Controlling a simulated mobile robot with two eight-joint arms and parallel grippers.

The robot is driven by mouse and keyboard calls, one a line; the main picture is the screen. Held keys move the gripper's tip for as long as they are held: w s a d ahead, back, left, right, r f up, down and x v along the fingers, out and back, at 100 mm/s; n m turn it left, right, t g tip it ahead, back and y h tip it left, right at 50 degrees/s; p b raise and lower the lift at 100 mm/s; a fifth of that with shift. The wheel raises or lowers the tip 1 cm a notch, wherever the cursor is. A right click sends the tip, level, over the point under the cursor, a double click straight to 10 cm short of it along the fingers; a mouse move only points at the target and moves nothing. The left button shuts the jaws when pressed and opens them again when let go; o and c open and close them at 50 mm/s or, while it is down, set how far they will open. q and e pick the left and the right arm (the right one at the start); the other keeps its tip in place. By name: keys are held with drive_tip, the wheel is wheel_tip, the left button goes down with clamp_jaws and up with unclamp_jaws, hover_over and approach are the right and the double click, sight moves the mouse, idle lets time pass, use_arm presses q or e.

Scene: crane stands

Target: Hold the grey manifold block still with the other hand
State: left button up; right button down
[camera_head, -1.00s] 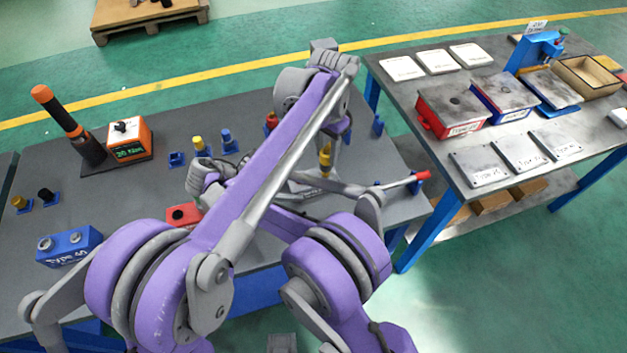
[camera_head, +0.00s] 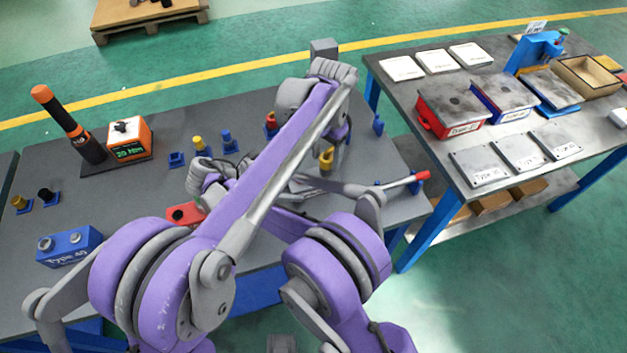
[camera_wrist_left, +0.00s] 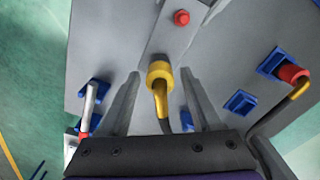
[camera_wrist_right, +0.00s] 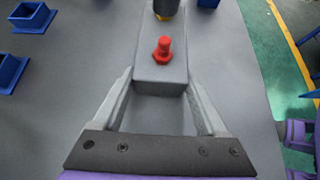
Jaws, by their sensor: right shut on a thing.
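The grey manifold block (camera_wrist_right: 147,72) sits between the fingers of my right gripper (camera_wrist_right: 160,88), which is shut on it. A red fitting (camera_wrist_right: 163,50) stands on its top, and a yellow fitting is partly cut off beyond it. In the left wrist view the block (camera_wrist_left: 159,40) lies ahead, with the yellow-collared fitting (camera_wrist_left: 159,72) and its bent stem close to the camera. My left gripper (camera_wrist_left: 160,76) has its fingers apart on either side of this fitting, with visible gaps. In the head view my arms largely hide the block; the yellow fitting (camera_head: 326,158) shows.
Blue sockets (camera_head: 177,159) and a red-topped piece (camera_head: 271,121) stand on the bench. A red-handled lever (camera_head: 415,179) is at its right edge. An orange display box (camera_head: 130,140) and a blue block (camera_head: 69,246) are at left. A second bench with trays stands at right.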

use_arm(q)
drive_tip(key=shift+o, duration=0.5)
drive_tip(key=shift+r, duration=2.5)
drive_tip(key=shift+r, duration=0.15)
wheel_tip(320, 180, up, 12)
use_arm(e)
unclamp_jaws()
